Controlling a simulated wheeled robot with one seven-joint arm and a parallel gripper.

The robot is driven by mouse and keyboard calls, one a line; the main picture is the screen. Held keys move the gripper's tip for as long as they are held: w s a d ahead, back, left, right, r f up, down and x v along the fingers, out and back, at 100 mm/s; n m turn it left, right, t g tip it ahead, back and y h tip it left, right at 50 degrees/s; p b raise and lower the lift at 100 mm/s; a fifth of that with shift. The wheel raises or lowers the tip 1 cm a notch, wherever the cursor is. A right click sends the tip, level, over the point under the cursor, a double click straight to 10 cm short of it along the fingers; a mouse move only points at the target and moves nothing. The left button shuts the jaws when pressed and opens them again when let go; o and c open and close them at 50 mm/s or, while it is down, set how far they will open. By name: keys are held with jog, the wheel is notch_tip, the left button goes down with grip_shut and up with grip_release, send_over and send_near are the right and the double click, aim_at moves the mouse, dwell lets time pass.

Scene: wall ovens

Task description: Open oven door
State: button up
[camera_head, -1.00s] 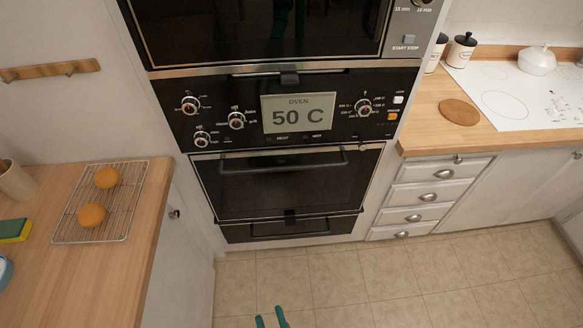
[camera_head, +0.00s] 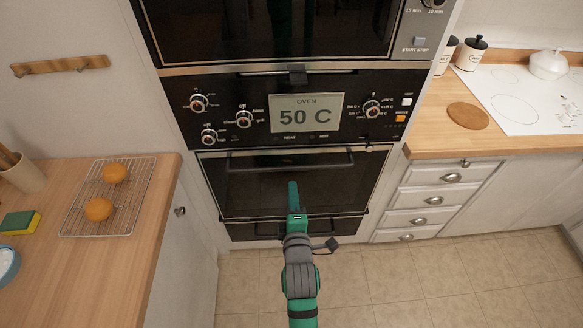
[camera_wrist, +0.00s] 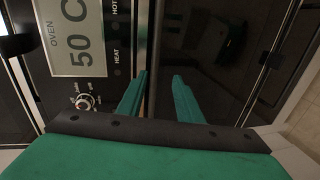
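The oven door (camera_head: 240,190) is a dark glass panel below the control panel, and it is closed. Its handle (camera_head: 245,168) is a dark horizontal bar along the top of the door. My green gripper (camera_head: 293,184) is in front of the door glass, its tips a little below the handle in the head view. In the wrist view my gripper (camera_wrist: 160,75) has its two green fingers apart with a gap between them, pointing at the oven front. I cannot tell whether the fingers touch the handle; nothing is clearly held.
The control panel (camera_head: 230,105) has several knobs and a display (camera_head: 307,113) reading 50 C. A second appliance (camera_head: 280,30) is above. Left is a counter (camera_head: 90,290) with a wire rack (camera_head: 75,220); right are drawers (camera_head: 425,200). The tiled floor (camera_head: 400,285) is clear.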

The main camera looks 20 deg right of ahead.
aim_at(291, 168)
jog(key=x, duration=0.8)
jog(key=r+x, duration=0.1)
jog(key=x, duration=0.3)
jog(key=shift+d, duration=0.15)
jog(key=shift+c, duration=0.3)
grip_shut()
